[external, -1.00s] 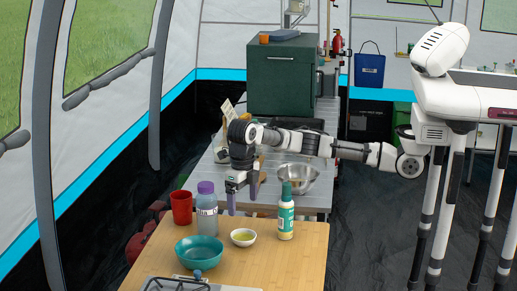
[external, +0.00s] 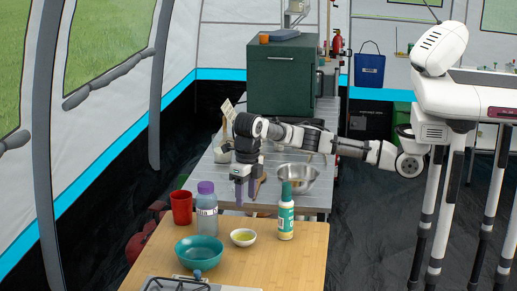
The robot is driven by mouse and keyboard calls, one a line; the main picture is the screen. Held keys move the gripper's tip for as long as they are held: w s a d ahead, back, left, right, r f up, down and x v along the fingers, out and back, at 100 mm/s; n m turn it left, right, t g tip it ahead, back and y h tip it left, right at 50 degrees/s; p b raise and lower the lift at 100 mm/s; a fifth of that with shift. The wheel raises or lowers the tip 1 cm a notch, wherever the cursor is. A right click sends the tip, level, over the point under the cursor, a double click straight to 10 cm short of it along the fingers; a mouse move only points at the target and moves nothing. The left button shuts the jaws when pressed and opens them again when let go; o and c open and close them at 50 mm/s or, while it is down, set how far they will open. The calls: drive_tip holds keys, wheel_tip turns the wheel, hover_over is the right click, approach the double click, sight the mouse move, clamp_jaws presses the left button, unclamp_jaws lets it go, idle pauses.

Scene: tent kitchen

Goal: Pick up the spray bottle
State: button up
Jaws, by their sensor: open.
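The spray bottle (external: 286,216), white and green with a dark green top, stands upright on the wooden table near its right edge. My gripper (external: 245,194) points down above the far part of the wooden table, to the left of the spray bottle and apart from it. Its fingers are apart and nothing shows between them.
A purple-capped bottle (external: 207,212), a red cup (external: 182,207), a teal bowl (external: 199,252) and a small white bowl (external: 243,237) stand on the wooden table (external: 290,258). A metal bowl (external: 307,182) sits on the grey table behind. The table's front right is clear.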

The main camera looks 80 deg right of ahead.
drive_tip(key=s+d+r+n+t+p, duration=0.2)
drive_tip(key=s+d+r+t, duration=0.1)
drive_tip(key=s+r, duration=0.6)
drive_tip(key=n+t+p, duration=0.1)
drive_tip(key=n+p, duration=0.1)
approach(288, 184)
drive_tip(key=x, duration=1.2)
drive_tip(key=shift+w+d+f, duration=0.2)
drive_tip(key=shift+f, duration=0.05)
clamp_jaws()
